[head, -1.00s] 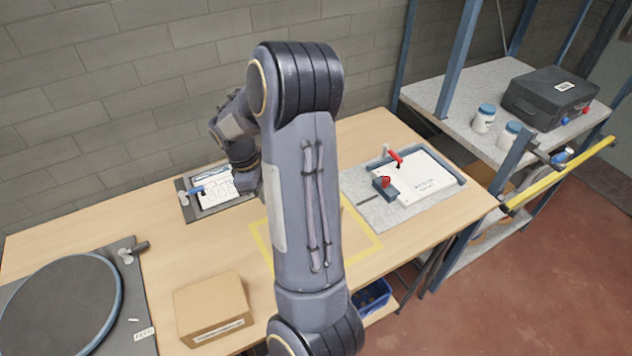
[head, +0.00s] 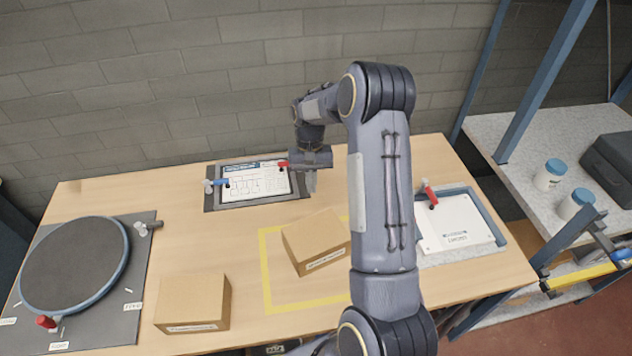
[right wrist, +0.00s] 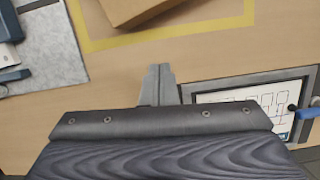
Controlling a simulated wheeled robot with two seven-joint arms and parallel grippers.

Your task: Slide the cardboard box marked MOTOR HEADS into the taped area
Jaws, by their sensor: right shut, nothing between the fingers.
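Two cardboard boxes stand on the wooden table in the head view. One box (head: 193,302) is at the front left, outside the tape. The other box (head: 312,245) sits turned at an angle at the yellow taped area (head: 268,270); its top hides part of the back tape line. Both have a label low on the front, too small to read, so I cannot tell which says MOTOR HEADS. My right gripper (head: 311,183) is shut and empty, just behind the angled box. In the right wrist view the fingers (right wrist: 158,82) are apart from this box (right wrist: 135,8). My left gripper is not in view.
A framed diagram board (head: 250,184) lies at the back, close to the right gripper. A round turntable (head: 75,262) is at the left. A white panel in a tray (head: 455,226) is at the right, partly behind my arm. Table between the boxes is clear.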

